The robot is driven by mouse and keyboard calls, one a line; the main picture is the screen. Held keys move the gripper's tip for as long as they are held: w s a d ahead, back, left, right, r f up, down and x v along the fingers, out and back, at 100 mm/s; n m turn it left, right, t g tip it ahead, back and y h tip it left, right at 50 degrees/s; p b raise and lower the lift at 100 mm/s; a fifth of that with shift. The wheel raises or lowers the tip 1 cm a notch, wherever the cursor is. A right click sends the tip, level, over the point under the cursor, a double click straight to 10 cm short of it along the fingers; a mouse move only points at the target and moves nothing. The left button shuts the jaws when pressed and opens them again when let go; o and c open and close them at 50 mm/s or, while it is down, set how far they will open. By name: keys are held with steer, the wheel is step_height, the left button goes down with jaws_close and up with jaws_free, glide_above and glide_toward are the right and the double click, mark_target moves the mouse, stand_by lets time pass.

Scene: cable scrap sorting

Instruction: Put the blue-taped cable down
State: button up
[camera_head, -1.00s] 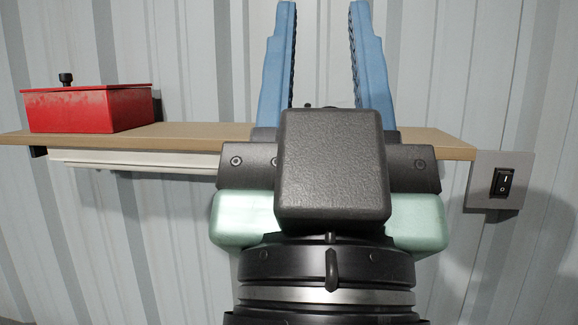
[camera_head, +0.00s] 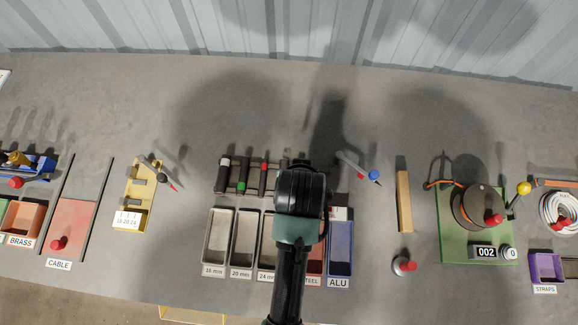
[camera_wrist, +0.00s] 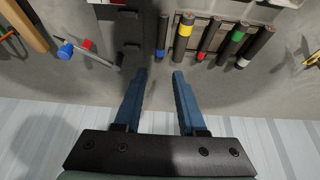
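The blue-taped cable (camera_wrist: 163,36) is a short dark piece at the left end of a row of taped cables in the wrist view. Its blue band is at the end nearer my fingers. My gripper (camera_wrist: 159,72) is open, its two blue fingers apart with nothing between them. The cable lies just beyond the fingertips, apart from them; whether it rests on the rack or the bench I cannot tell. In the head view my wrist hides the fingers and this cable. Cables with yellow (camera_wrist: 184,30), red (camera_wrist: 208,38), green (camera_wrist: 232,40) and white bands (camera_wrist: 254,46) lie beside it.
Below the rack (camera_head: 232,178) in the head view stand open bins, including 16 mm (camera_head: 217,236), 20 mm (camera_head: 242,238) and ALU (camera_head: 340,248). A blue-knobbed tool (camera_head: 374,175) and a wooden bar (camera_head: 404,200) lie right. The bench behind the rack is clear.

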steer(key=x, duration=0.4)
steer(key=s+x, duration=0.1)
steer(key=x, duration=0.2)
steer(key=shift+s+f, duration=0.1)
steer(key=shift+f, duration=0.15)
steer(key=shift+p+x, duration=0.6)
steer(key=shift+x, duration=2.65)
steer(key=shift+s+f, duration=0.1)
steer(key=shift+s, duration=0.1)
steer(key=shift+c, duration=0.2)
jaws_close()
